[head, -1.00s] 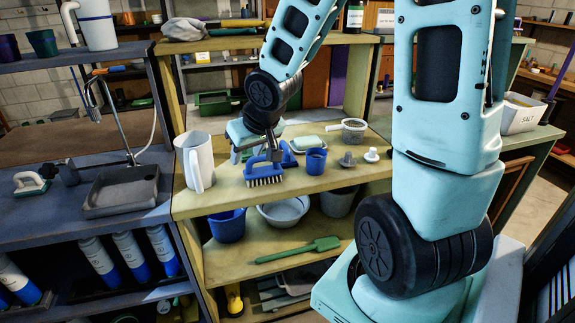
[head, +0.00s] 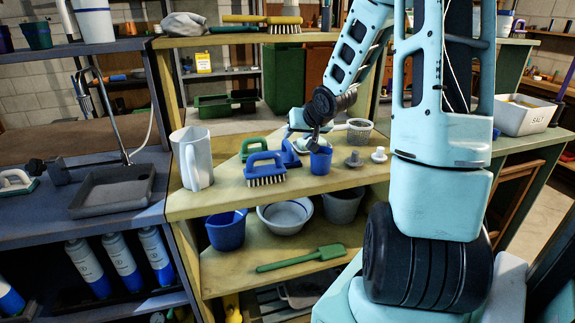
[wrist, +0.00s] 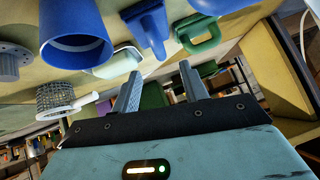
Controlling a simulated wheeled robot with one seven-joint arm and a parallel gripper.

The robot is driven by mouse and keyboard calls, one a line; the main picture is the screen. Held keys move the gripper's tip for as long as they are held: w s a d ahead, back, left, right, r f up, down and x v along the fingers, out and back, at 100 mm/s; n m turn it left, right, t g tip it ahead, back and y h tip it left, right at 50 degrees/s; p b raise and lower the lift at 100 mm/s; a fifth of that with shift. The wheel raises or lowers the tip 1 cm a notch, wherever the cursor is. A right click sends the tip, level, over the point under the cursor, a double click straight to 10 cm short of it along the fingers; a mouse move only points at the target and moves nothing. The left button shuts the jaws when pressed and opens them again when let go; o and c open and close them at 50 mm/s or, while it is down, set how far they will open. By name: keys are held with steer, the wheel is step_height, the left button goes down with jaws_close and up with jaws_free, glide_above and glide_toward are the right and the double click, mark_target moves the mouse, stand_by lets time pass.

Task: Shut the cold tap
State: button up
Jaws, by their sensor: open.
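A curved grey spout (head: 103,112) rises behind the shallow grey sink tray (head: 113,190) on the left bench. A dark valve-like fitting (head: 57,171) sits left of the tray; its small parts are too unclear to tell a cold tap or its setting. My gripper (wrist: 160,85) is open with nothing between its fingers. In the head view it is over the middle shelf, by the blue cup (head: 321,159), well to the right of the sink. Its fingertips are hard to make out there.
A white pitcher (head: 192,160), a blue brush (head: 266,170), a green-handled brush (head: 254,147), a strainer (head: 359,131) and grey and white plugs crowd the shelf near my gripper. A white-and-green brush (head: 15,182) lies at the bench's left.

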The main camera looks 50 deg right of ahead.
mark_target(287, 144)
steer(key=b+x, duration=0.1)
steer(key=x, duration=0.8)
steer(key=shift+w+d+f, duration=0.15)
steer(key=shift+w+f, duration=0.1)
jaws_close()
